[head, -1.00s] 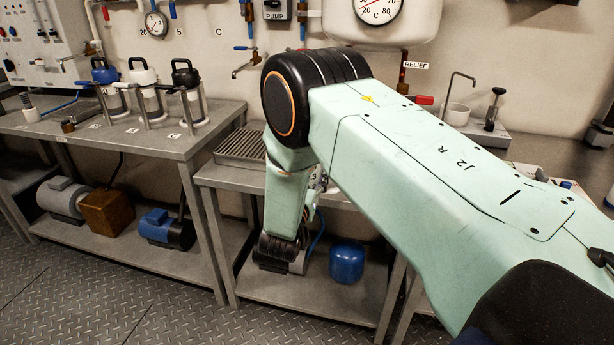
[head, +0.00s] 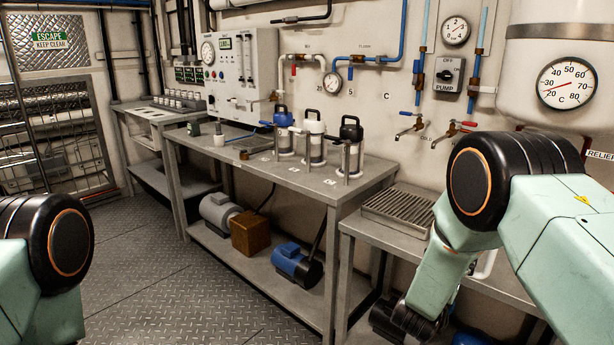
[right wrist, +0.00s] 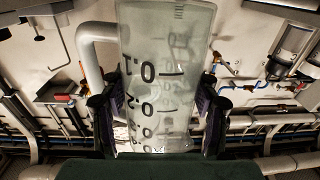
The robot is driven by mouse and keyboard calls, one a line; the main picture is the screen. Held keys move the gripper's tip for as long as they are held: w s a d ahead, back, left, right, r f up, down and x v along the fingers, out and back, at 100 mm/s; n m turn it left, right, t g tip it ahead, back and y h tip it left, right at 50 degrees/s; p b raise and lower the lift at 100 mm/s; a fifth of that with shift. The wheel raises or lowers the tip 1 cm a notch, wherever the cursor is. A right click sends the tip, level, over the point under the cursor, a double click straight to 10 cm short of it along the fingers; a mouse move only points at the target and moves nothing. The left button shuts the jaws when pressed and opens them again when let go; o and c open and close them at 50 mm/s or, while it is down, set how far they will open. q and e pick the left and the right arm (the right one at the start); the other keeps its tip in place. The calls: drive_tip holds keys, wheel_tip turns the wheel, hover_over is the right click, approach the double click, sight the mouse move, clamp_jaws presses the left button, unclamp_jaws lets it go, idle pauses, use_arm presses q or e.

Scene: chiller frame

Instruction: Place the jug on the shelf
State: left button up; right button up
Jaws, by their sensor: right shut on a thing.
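The jug (right wrist: 165,62) is clear and frosted, with dark graduation marks and a white handle on its left in the right wrist view. It fills the middle of that view. My right gripper (right wrist: 160,118) is shut on it, with a dark finger on each side. In the head view my right arm hides most of the jug; a white curved piece (head: 487,265) beside the arm may be its handle. A lower shelf (head: 250,264) under the long bench carries a grey motor, a brown box and a blue pump. My left gripper is out of view.
The long bench (head: 300,176) carries blue, white and black-topped vessels in stands. A drain grate (head: 400,210) lies on the lower bench at right. Taps and gauges line the wall. The chequered floor (head: 165,270) at left is clear.

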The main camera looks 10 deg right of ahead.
drive_tip(key=s+a+n+t+y, duration=0.2)
drive_tip(key=s+a+n+y, duration=0.2)
drive_tip(key=a, duration=0.6)
drive_tip(key=s+a+f+n+t+y, duration=0.1)
drive_tip(key=s+a+n+t+y, duration=0.2)
drive_tip(key=s+a+n+y, duration=0.2)
drive_tip(key=s+a+y, duration=0.3)
drive_tip(key=s+a, duration=0.2)
drive_tip(key=s, duration=0.1)
drive_tip(key=shift+a+f+y, duration=0.15)
drive_tip(key=shift+a+y, duration=0.1)
drive_tip(key=shift+y, duration=0.15)
drive_tip(key=shift+w+a, duration=0.1)
drive_tip(key=shift+w, duration=0.05)
